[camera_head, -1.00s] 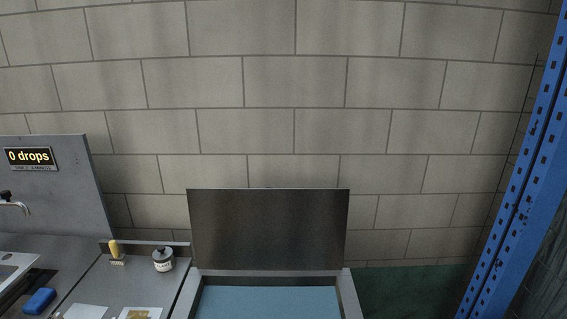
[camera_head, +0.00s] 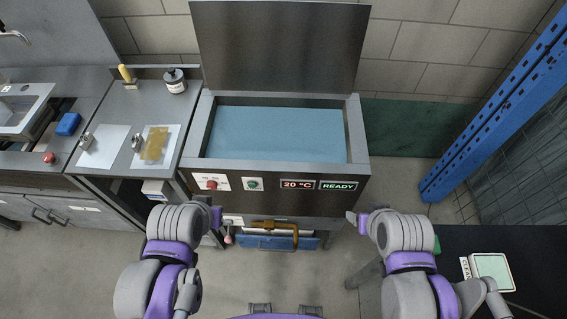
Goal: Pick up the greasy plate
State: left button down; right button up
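A pale square plate (camera_head: 167,154) with a brown-yellow greasy patch (camera_head: 154,142) lies flat on the steel counter left of the basin. A clean white square (camera_head: 104,144) lies to its left. My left gripper (camera_head: 216,216) is in front of the basin unit, to the right of and nearer than the plate, and apart from it. My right gripper (camera_head: 355,219) is in front of the unit's right side, far from the plate. Both grippers are small and partly hidden by my wrists, so their opening is unclear. I see nothing held in either.
A blue-filled basin (camera_head: 275,133) with a raised lid (camera_head: 280,45) reads 20 °C and READY. Small metal pieces (camera_head: 137,142), a dark-lidded jar (camera_head: 175,81), a yellow-handled tool (camera_head: 125,74) and a blue sponge (camera_head: 68,124) share the counter. A blue rack post (camera_head: 490,120) stands right.

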aim_at(155, 149)
jog(key=j+u, duration=0.45)
jog(key=u, duration=0.2)
jog(key=j+u, duration=0.35)
jog(key=i+l, duration=0.05)
jog(key=l, duration=0.05)
